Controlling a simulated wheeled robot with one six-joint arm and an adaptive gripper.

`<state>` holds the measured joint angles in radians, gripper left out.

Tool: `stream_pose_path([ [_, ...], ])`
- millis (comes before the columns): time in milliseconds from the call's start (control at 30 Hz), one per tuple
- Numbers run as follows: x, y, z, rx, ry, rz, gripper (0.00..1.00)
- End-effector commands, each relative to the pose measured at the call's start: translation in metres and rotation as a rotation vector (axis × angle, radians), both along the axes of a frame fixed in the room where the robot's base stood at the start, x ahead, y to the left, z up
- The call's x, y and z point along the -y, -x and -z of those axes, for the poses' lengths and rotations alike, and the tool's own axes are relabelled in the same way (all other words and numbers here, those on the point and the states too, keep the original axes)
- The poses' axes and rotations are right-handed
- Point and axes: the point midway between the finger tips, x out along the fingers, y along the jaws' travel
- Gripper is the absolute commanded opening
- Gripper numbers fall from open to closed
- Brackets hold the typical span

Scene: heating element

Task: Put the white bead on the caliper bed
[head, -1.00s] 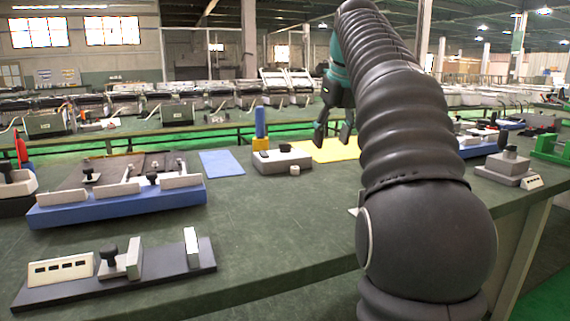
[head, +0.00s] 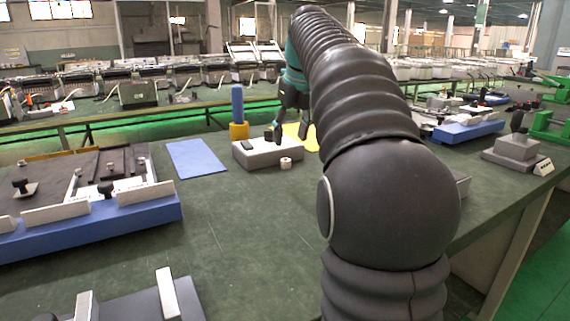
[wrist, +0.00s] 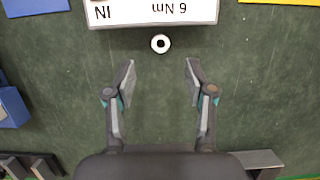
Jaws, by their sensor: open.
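The white bead (head: 286,163), a small ring with a dark hole, stands on the green bench by the front of a grey-white box. In the wrist view the bead (wrist: 153,44) is just beyond the fingertips, near the middle between them, apart from both. My gripper (wrist: 160,68) is open and empty, fingers wide apart. In the head view my gripper (head: 288,134) hangs over the box and bead area. A dark flat bed (head: 140,307) with upright white blocks at the lower left, partly cut off, looks like the caliper bed.
The grey-white box (head: 262,154) is marked "6 Nm" in the wrist view. The bench between fixture and arm is clear.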

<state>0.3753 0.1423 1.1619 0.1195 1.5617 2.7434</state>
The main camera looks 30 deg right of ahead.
Motion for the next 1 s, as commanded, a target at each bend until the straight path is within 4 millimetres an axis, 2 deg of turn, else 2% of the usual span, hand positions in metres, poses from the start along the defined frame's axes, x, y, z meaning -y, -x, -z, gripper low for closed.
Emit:
stream_pose_path([
  [100,0.0,-0.004,0.013,-0.001,0.0,0.001,0.55],
  [333,0.001,-0.008,0.026,-0.001,-0.001,0.002,0.55],
  [633,0.001,-0.021,0.063,-0.002,-0.001,0.003,0.55],
  [967,0.001,-0.023,0.068,0.0,0.0,0.003,0.55],
  [1000,0.001,-0.023,0.068,0.0,0.0,0.003,0.45],
])
